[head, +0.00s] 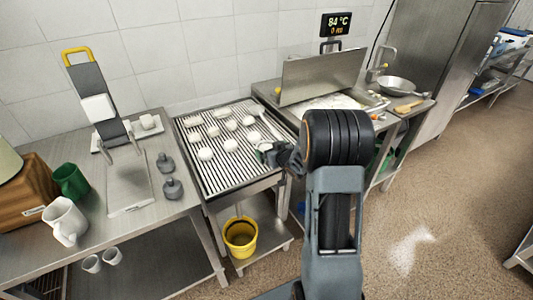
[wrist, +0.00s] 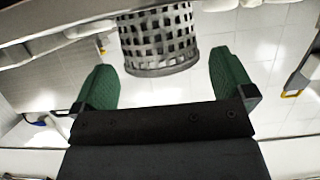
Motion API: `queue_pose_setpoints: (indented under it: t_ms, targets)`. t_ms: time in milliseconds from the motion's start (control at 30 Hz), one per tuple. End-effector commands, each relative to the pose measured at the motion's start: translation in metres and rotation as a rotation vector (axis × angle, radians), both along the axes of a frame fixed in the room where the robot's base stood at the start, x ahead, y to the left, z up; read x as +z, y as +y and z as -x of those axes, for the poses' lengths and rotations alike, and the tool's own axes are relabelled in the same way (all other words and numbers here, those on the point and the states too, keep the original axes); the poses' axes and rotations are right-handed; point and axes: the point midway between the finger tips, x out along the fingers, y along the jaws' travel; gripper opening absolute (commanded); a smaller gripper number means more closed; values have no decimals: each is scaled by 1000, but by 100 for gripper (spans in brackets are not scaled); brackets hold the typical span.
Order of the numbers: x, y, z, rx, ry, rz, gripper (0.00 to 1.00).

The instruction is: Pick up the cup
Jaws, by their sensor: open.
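Several cups are in the head view. A green mug (head: 70,182) stands at the left of the metal counter. A larger white mug (head: 66,221) stands in front of it. Two small white cups (head: 91,264) are on the shelf below. I cannot tell which cup is meant. My gripper (head: 268,153) is over the right side of the slatted grill, away from these cups. In the wrist view my gripper (wrist: 163,78) is open, its two green fingers spread. A grey perforated basket (wrist: 158,42) shows beyond and between the fingers; I see no contact.
The slatted grill (head: 213,181) carries several white round pieces. A yellow bucket (head: 240,237) is on the shelf beneath. Grey weights (head: 172,189) and a tilted slicer-like device (head: 96,105) are on the left counter. A pan (head: 397,86) is at the back right. Floor at right is open.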

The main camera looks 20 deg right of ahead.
Motion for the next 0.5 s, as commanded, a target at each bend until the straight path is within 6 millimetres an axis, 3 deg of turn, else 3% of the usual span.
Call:
queue_pose_setpoints:
  t_ms: [200,500]
  targets:
    - [-8,3,-22,0,1,1,100]
    - [-10,3,-26,-1,0,0,100]
